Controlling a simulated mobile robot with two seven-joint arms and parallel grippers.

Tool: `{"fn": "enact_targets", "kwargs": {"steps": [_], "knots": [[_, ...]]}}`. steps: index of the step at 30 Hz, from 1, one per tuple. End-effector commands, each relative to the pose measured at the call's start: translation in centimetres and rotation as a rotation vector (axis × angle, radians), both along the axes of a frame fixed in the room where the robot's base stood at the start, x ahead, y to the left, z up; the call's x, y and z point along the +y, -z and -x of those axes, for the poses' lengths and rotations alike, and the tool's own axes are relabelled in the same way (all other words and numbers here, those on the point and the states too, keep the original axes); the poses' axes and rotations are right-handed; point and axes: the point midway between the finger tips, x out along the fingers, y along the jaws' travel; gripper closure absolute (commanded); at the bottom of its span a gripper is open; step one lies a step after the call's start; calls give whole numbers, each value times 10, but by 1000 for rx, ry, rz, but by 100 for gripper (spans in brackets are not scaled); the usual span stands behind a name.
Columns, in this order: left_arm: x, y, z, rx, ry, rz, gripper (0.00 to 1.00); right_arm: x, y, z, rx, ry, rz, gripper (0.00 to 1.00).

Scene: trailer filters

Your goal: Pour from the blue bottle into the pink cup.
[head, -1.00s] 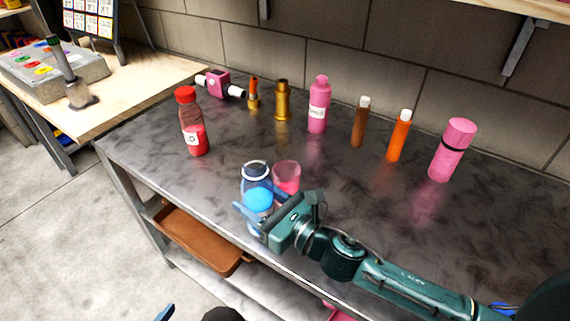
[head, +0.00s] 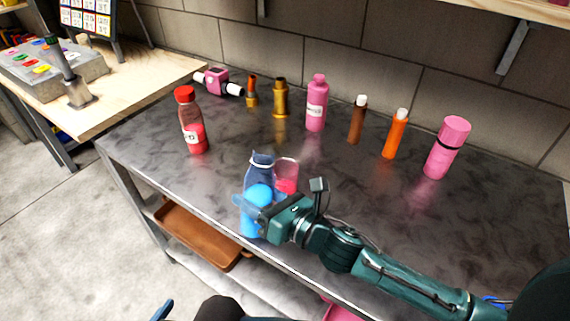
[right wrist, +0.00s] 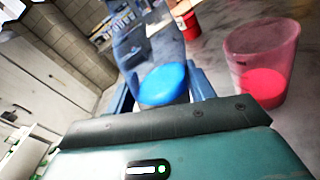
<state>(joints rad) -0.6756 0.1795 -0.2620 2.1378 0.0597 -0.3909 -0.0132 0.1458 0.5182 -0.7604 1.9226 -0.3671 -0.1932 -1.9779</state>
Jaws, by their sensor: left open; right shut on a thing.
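The clear blue bottle (head: 259,190), with bright blue contents low inside, is near the front edge of the dark table.
A red-capped bottle (head: 190,122) stands left of the cup. Along the back are a pink device (head: 217,80), brass parts (head: 280,98), a pink bottle (head: 316,104), brown and orange tubes (head: 395,135) and a pink flask (head: 446,148). The table's right front is clear.

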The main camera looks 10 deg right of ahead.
Motion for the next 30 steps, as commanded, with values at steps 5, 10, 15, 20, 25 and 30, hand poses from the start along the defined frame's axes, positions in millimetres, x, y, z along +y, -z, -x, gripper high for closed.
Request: {"fn": "enact_targets", "kwargs": {"steps": [5, 10, 15, 20, 25, 30], "knots": [[1, -3, 0, -1, 3, -7, 21, 0, -1, -1, 64, -1, -62, 78], [1, -4, 0, -1, 5, -11, 21, -1, -1, -2, 126, -1, -119, 78], [0, -3, 0, -1, 7, -12, 21, -2, 1, -3, 188, -1, -176, 78], [0, -2, 0, 0, 8, -11, 21, -3, 3, -4, 248, -1, -230, 78], [-1, -1, 0, 0, 7, -9, 21, -1, 6, -2, 309, -1, -288, 78], [-1, 2, 0, 1, 6, -5, 21, 1, 10, 1, 374, -1, -347, 78]]}}
